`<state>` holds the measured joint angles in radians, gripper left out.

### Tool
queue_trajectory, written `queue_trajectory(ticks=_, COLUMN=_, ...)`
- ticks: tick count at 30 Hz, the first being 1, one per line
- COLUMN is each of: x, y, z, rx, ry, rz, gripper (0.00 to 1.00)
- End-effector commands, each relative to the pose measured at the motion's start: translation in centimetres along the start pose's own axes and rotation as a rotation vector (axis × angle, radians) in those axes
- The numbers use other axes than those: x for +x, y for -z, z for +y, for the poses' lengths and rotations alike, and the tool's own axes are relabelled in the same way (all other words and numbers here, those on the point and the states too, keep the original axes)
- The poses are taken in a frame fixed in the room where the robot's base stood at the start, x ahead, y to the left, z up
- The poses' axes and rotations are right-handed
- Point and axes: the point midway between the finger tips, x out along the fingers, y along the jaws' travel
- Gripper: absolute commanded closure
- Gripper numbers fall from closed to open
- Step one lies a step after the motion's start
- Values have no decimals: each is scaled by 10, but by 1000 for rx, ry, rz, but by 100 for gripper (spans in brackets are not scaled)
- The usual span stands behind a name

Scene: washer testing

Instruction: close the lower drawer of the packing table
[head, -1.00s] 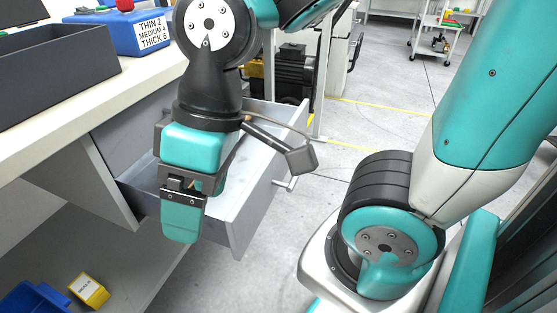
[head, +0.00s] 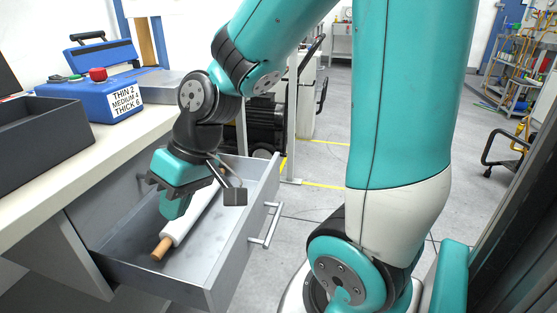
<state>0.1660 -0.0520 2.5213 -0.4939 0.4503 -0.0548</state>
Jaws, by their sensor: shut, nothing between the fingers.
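The lower drawer (head: 233,262) of the packing table (head: 121,143) is pulled out, a grey metal box open at the top. Its bar handle (head: 266,225) is on the front panel, facing right. A white roller with wooden ends (head: 190,218) lies inside the drawer. My gripper (head: 172,212) is shut and empty, pointing down over the drawer's inside, to the left of the handle. It hides part of the roller, and I cannot tell whether its tip touches it.
On the table top stand a dark grey tray (head: 48,141) and a blue box with a red knob and a "THIN MEDIUM THICK" label (head: 98,98). A black machine (head: 263,124) stands behind the drawer. Grey floor (head: 303,207) is clear to the drawer's right.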

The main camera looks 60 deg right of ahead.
Motion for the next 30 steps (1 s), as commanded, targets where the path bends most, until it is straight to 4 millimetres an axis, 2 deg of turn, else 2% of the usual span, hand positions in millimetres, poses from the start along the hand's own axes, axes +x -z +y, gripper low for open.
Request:
queue_trajectory(ticks=1, x=-16, y=16, z=30, rx=112, ry=-18, rz=50, gripper=100)
queue_trajectory(ticks=3, x=-26, y=28, z=74, rx=245, ry=-46, rz=130, gripper=100)
queue_trajectory(ticks=5, x=-38, y=32, z=115, rx=360, ry=-77, rz=202, gripper=100)
queue_trajectory(ticks=7, x=-52, y=28, z=164, rx=493, ry=-117, rz=284, gripper=100)
queue_trajectory(ticks=9, x=-69, y=14, z=211, rx=624, ry=-164, rz=366, gripper=100)
queue_trajectory(ticks=12, x=-90, y=-16, z=269, rx=794, ry=-233, rz=471, gripper=100)
queue_trajectory(ticks=15, x=-106, y=-51, z=309, rx=926, ry=-296, rz=552, gripper=100)
queue_trajectory(ticks=18, x=-115, y=-78, z=334, rx=1014, ry=-343, rz=606, gripper=100)
queue_trajectory(ticks=21, x=-119, y=-92, z=346, rx=1056, ry=-369, rz=633, gripper=100)
queue_trajectory(ticks=25, x=-113, y=-95, z=353, rx=1068, ry=-376, rz=640, gripper=100)
queue_trajectory(ticks=30, x=-90, y=-87, z=368, rx=1064, ry=-373, rz=636, gripper=100)
